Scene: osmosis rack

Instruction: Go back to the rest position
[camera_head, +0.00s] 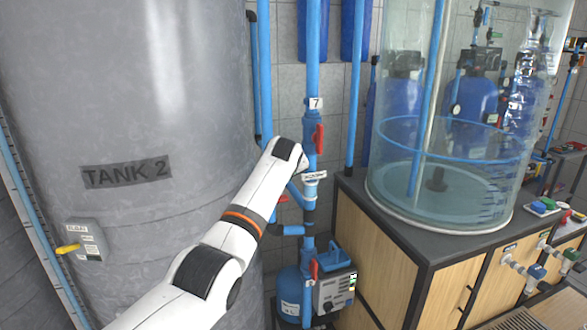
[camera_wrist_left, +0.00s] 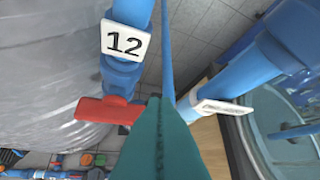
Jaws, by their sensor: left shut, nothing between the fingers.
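My left arm (camera_head: 235,225) reaches up from the lower left in the head view, and its wrist is in front of the blue pipes. The left gripper itself is hidden there. In the left wrist view my left gripper (camera_wrist_left: 163,105) shows as teal fingers, shut and empty. A red valve handle (camera_wrist_left: 108,110) lies just left of the fingertips, below a white tag reading 12 (camera_wrist_left: 125,41) on a blue pipe. I cannot tell whether the fingers touch the handle. My right gripper is in neither view.
A grey tank marked TANK 2 (camera_head: 125,177) stands at left. A vertical blue pipe (camera_head: 313,60) carries a tag 7 (camera_head: 316,103) and a red handle (camera_head: 319,138). A clear cylindrical tank (camera_head: 440,205) stands on a wooden cabinet (camera_head: 380,250) at right. A pump (camera_head: 333,290) stands below.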

